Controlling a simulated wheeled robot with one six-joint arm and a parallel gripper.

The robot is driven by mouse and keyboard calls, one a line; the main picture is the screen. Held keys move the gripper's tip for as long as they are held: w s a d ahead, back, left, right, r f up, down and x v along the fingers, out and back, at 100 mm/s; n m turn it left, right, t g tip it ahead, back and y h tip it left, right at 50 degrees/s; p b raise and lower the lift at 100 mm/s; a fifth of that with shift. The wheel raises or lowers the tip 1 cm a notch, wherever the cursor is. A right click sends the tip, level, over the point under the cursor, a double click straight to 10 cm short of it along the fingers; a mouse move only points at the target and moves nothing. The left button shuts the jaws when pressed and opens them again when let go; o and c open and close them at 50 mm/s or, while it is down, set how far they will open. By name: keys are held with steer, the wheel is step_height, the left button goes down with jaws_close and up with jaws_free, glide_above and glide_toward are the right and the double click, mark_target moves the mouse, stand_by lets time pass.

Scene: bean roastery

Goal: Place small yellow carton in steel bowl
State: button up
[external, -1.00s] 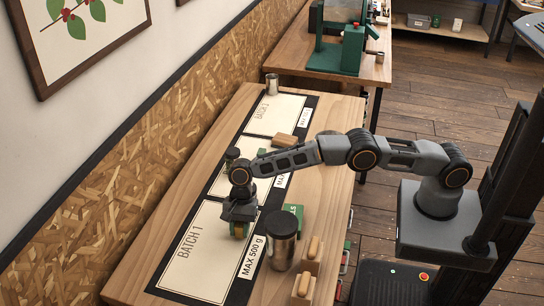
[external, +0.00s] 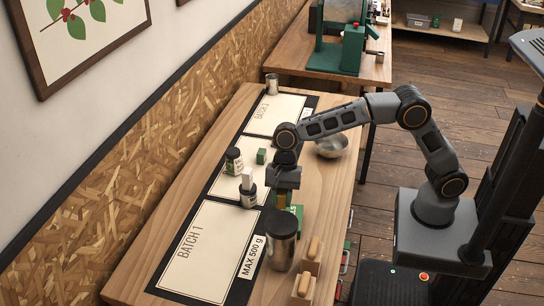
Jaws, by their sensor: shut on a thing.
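The gripper points down above the table, near the right edge of the batch cards. The steel bowl (external: 331,146) stands by the table's right edge, behind and to the right of the gripper. The raised forearm passes just above it in the picture. The part of the bowl's inside that shows looks empty.
A steel canister (external: 282,245) and a green box (external: 296,213) stand close to the gripper. A white-topped bottle (external: 248,188), a dark jar (external: 233,160) and a small green block (external: 261,156) are to its left. Wooden-handled items (external: 310,257) stand front right. The Batch 1 card (external: 205,250) is bare.

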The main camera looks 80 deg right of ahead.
steer(key=s+d+r+m+t+b, duration=0.1)
steer(key=s+d+r+m, duration=0.15)
steer(key=d, duration=1.25)
steer(key=s+d+r+m+t, duration=0.1)
steer(key=d+r+m, duration=0.2)
steer(key=d, duration=1.1)
steer(key=s+d, duration=0.9)
steer(key=s+d+f+b, duration=0.1)
steer(key=s+f, duration=0.1)
steer(key=s, duration=0.3)
steer(key=n+g+p, duration=0.1)
steer(key=n, duration=0.3)
glide_above(331, 146)
steer(key=s+a, duration=0.1)
steer(key=a, duration=0.4)
step_height(331, 146, down, 10)
steer(key=shift+d+f, duration=0.1)
steer(key=shift+f, duration=0.15)
steer(key=shift+w+d+f, duration=0.15)
steer(key=shift+w+f, duration=0.3)
steer(key=shift+f, duration=1.7)
